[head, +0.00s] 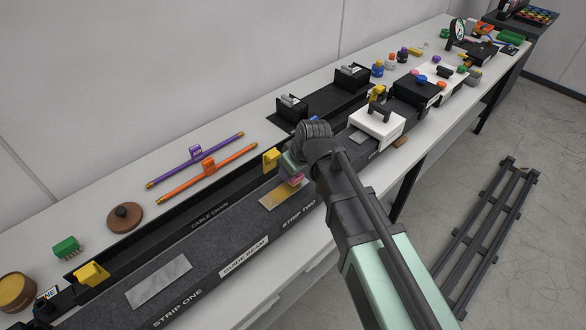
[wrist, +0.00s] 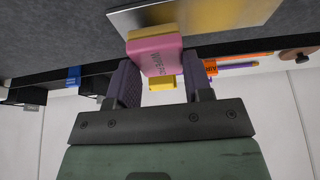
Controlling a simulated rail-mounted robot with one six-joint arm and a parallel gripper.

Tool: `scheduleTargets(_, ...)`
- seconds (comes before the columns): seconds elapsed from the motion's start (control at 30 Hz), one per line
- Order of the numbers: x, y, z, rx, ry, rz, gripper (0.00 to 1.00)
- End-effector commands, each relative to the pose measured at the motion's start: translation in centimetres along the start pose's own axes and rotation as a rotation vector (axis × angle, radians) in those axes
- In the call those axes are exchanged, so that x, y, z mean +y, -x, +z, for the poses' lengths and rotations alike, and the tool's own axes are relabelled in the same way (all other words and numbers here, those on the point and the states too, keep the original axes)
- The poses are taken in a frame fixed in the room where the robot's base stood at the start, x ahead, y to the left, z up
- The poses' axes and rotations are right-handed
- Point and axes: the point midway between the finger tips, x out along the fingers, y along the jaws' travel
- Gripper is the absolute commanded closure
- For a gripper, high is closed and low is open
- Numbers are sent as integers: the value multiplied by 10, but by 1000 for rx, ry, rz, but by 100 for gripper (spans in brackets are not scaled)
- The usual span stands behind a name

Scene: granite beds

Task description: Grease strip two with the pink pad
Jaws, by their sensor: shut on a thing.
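My gripper (wrist: 158,77) is shut on the pink pad (wrist: 158,54), with one finger on each side of it. The pad has a dark printed word and a pale yellow edge at its far end. That end overlaps the near edge of the strip two plate (wrist: 205,18) in the wrist view; I cannot tell if they touch. In the head view the pink pad (head: 296,181) is at the right end of strip two (head: 277,197), which looks gold-tinted. My gripper (head: 295,168) is partly hidden by my wrist there.
Strip one (head: 158,281) is a plain silver plate further left on the granite guide beam (head: 220,262). A cable chain channel (head: 200,226) with yellow blocks runs behind. Orange (head: 207,174) and purple (head: 194,160) tools lie at the back. A white block (head: 377,122) stands to the right.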

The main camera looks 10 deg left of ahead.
Motion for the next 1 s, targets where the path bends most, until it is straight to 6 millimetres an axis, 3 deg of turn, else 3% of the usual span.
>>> scheduleTargets(0.53,0,-14,6,0,0,0,81)
scheduleTargets(1.0,0,-1,27,0,0,0,81)
